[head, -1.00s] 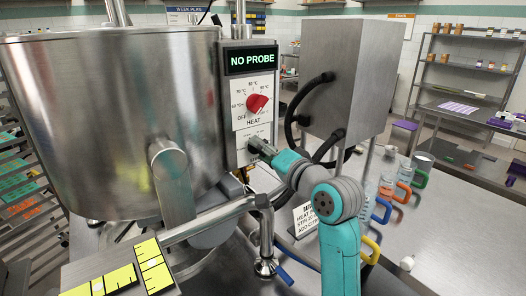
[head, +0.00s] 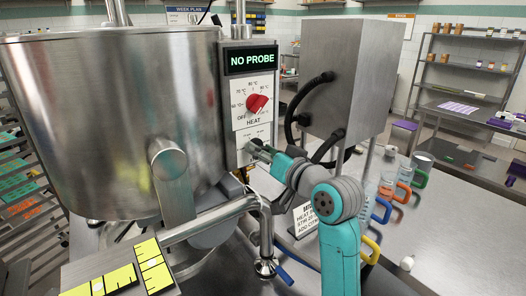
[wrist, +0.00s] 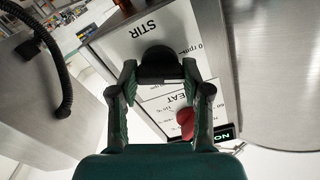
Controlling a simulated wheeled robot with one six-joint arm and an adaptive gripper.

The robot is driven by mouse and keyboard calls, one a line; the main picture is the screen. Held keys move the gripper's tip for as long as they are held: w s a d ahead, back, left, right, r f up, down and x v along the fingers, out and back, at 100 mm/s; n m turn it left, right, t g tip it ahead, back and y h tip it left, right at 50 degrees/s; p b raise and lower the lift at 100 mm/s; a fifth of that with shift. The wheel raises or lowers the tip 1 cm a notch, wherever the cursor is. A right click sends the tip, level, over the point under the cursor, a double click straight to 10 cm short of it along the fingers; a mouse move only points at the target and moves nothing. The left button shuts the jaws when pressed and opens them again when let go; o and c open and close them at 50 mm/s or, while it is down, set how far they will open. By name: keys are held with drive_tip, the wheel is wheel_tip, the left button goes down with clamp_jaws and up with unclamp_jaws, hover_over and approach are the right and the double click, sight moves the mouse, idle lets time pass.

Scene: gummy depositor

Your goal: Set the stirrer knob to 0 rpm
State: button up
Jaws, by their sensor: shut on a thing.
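The black stirrer knob (wrist: 160,64) sits on the white STIR label plate (wrist: 150,38) in the wrist view. My gripper (wrist: 160,76) has a finger on each side of it, shut on the knob. In the head view my gripper (head: 254,147) reaches the panel just below the HEAT plate and covers the knob. The 0 rpm mark shows at the right of the STIR plate in the wrist view; where the knob points cannot be told.
The red HEAT knob (head: 257,104) is close above my gripper, under the NO PROBE display (head: 251,59). The steel kettle (head: 115,120) stands left. A grey box (head: 348,75) with black cables (head: 303,100) stands right.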

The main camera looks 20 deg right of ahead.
drive_tip(key=shift+n, duration=2.2)
drive_tip(key=o, duration=1.2)
drive_tip(key=shift+c, duration=0.2)
drive_tip(key=v, duration=1.2)
drive_tip(key=shift+f, duration=0.1)
